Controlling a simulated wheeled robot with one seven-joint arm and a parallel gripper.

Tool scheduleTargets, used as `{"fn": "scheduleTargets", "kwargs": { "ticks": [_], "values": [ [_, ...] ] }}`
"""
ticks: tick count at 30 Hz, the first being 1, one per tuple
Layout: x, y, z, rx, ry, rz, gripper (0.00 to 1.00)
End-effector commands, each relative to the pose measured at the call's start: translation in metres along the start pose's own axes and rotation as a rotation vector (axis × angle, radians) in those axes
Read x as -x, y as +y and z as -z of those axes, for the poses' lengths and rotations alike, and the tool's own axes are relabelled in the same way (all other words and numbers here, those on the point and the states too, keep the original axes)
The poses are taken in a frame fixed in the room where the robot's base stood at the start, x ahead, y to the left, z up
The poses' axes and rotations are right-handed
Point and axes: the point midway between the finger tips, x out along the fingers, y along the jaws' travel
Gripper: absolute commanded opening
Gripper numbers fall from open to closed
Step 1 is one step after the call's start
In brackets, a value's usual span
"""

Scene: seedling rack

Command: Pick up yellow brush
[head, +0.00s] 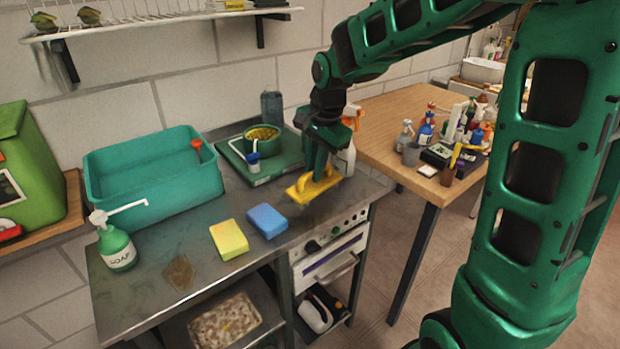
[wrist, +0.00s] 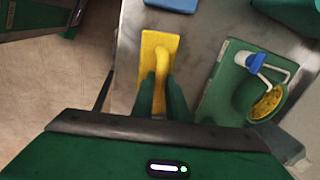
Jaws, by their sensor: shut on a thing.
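The yellow brush (head: 300,191) has a flat base and a raised handle. It is at the right end of the grey metal counter in the head view, close to the surface; I cannot tell whether it touches. In the wrist view the yellow brush (wrist: 155,50) lies between my fingers. My gripper (head: 317,172) points down from above and is shut on the brush's handle. My gripper's two green fingers (wrist: 162,88) sit on either side of the handle in the wrist view. The brush's underside is hidden.
A blue sponge (head: 267,221) and a yellow sponge (head: 229,238) lie left of the brush. A teal tub (head: 155,184) and soap bottle (head: 115,245) are at left.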

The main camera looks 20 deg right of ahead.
Motion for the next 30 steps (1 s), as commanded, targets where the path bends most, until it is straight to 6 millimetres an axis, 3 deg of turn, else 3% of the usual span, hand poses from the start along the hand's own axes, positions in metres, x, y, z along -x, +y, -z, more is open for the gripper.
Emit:
{"fn": "scheduleTargets", "kwargs": {
  "ticks": [2, 12, 18, 30],
  "values": [
    [0.015, -0.004, 0.0, 0.0, 0.002, 0.005, 0.0],
    [0.058, -0.003, -0.07, 0.005, 0.001, 0.004, 0.0],
    [0.076, -0.002, -0.1, 0.003, 0.0, 0.002, 0.0],
    [0.086, -0.002, -0.116, -0.001, 0.0, 0.001, 0.0]
  ]
}}
